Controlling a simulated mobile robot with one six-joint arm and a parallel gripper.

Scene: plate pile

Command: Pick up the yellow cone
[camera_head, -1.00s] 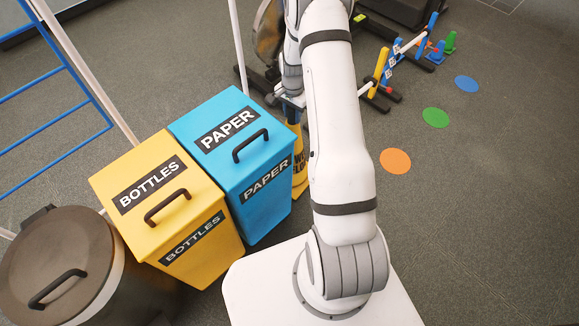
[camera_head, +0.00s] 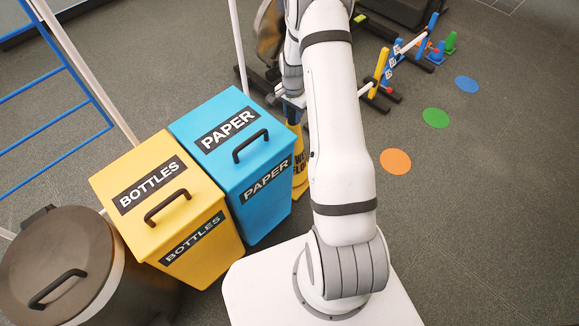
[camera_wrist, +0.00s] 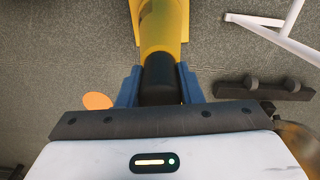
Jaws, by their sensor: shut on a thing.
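The yellow cone (camera_head: 300,178) shows in the head view as a narrow strip between the blue bin and my arm, with dark lettering on its side. The bin and my arm hide much of it. In the wrist view the yellow cone (camera_wrist: 162,28) extends away from me, with a black tip between the blue fingers. My gripper (camera_wrist: 160,84) is shut on that black tip. I cannot tell whether the cone's base touches the floor.
A blue PAPER bin (camera_head: 226,113) and a yellow BOTTLES bin (camera_head: 150,172) stand left of my arm, with a dark round bin (camera_head: 55,265) beyond. Orange (camera_head: 395,161), green (camera_head: 436,118) and blue (camera_head: 466,84) floor discs lie right, near a hurdle (camera_head: 384,66). Floor at right is open.

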